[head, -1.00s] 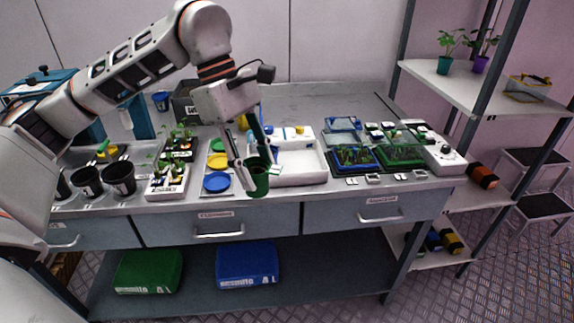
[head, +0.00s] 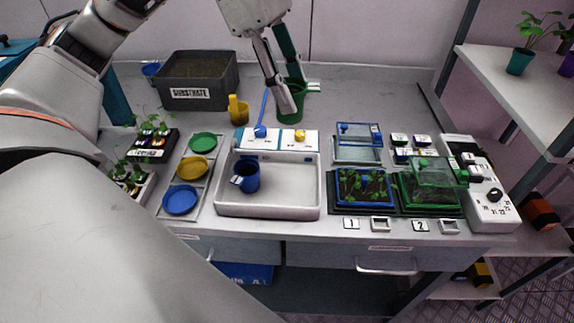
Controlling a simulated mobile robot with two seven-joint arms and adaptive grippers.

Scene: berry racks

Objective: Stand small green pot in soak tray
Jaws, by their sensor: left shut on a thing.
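The small green pot (head: 290,108) is held upright in my left gripper (head: 287,98), whose fingers are shut on its rim. It is behind the soak tray, towards the back of the bench; whether it touches the bench I cannot tell. The white soak tray (head: 268,211) stands at the bench's front middle. A small blue pot (head: 246,177) with a white label is inside it at the left, and the rest of its floor is clear. My right gripper is not in view.
Blue and yellow knobs sit on the white panel (head: 278,140) at the tray's back. A yellow cup (head: 238,110) and substrate bin (head: 199,82) stand behind left. Coloured saucers (head: 193,169) lie left; seedling trays (head: 365,188) stand right.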

